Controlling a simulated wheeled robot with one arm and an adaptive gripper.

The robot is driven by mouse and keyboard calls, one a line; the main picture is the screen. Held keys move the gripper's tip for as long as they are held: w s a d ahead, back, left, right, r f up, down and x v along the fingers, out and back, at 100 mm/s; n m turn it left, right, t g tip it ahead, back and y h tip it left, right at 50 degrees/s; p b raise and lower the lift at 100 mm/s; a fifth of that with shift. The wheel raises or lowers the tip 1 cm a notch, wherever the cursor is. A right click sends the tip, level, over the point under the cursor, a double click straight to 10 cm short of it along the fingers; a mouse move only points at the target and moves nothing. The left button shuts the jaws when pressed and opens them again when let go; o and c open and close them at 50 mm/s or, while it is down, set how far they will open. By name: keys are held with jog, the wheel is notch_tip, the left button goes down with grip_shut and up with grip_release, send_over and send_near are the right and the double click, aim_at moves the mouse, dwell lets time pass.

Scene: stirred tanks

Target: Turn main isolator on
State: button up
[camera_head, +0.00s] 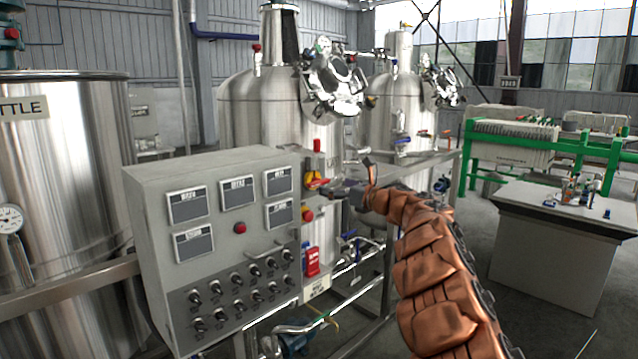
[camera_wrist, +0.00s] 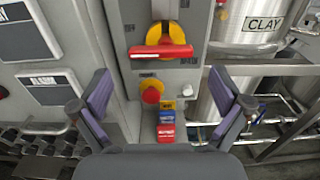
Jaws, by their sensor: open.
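The main isolator (camera_wrist: 161,46) is a red bar handle on a round yellow plate, on the narrow side of the grey control cabinet. In the wrist view its handle lies about horizontal. In the head view the isolator (camera_head: 316,181) shows small on the cabinet's right side. My gripper (camera_wrist: 167,105) is open and empty, with its two purple-padded fingers apart below the handle in the wrist view. It looks apart from the handle. In the head view my gripper (camera_head: 338,190) is just right of the isolator, seen from behind and partly unclear.
A red push button on yellow (camera_wrist: 151,92) sits below the isolator. The grey cabinet (camera_head: 150,200) carries displays and several black knobs. Steel tanks (camera_head: 250,110) and pipe frames stand close behind. A grey bench (camera_head: 550,215) is at right, with open floor before it.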

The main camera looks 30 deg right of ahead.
aim_at(321, 182)
jog(key=shift+p+x, duration=0.8)
jog(key=shift+x, duration=1.05)
jog(key=shift+w+a+r+p, duration=0.15)
jog(key=shift+w+a+p, duration=0.15)
jog(key=shift+w, duration=0.35)
jog(key=shift+w+p, duration=0.3)
jog(key=shift+w, duration=0.65)
jog(key=c, duration=0.9)
